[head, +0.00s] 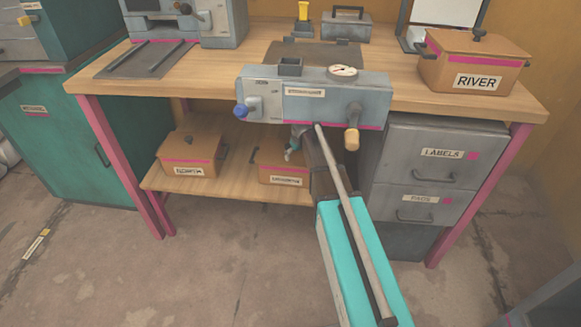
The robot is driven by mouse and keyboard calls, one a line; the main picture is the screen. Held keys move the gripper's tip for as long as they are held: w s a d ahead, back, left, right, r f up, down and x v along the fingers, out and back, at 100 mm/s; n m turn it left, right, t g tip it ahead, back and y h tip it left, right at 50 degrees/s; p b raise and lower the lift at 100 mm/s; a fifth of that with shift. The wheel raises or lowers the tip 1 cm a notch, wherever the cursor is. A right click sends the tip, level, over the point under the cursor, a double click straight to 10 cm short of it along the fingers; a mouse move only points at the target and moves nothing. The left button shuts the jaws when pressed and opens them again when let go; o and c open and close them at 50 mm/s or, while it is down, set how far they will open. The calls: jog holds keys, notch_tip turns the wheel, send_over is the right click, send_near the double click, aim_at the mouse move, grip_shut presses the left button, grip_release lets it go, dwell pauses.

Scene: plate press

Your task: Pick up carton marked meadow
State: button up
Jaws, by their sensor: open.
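Two tan cartons with pink bands sit on the lower shelf: the left carton (190,150) and the middle carton (283,172). Their labels are too blurred for me to read surely, so I cannot tell whether either says meadow. The middle carton is partly hidden by my arm. A third tan carton (474,62) on the bench top at the right reads RIVER. My gripper (290,153) is small and partly hidden below the bench's front edge, just above the middle carton in the picture. It is open, and I see nothing held in it.
A grey machine (305,97) with a gauge and knobs stands at the bench's front edge, above my gripper. The grey drawer cabinet (428,170) stands right of my arm. Pink bench legs (118,165) flank the shelf.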

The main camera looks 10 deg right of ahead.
aim_at(289, 145)
jog(key=w, duration=0.2)
jog(key=w+a, duration=0.1)
jog(key=w, duration=0.1)
jog(key=w+b, duration=0.1)
jog(key=w, duration=0.1)
jog(key=shift+a+f, duration=0.35)
jog(key=shift+f, duration=0.25)
grip_shut()
dwell(0.4)
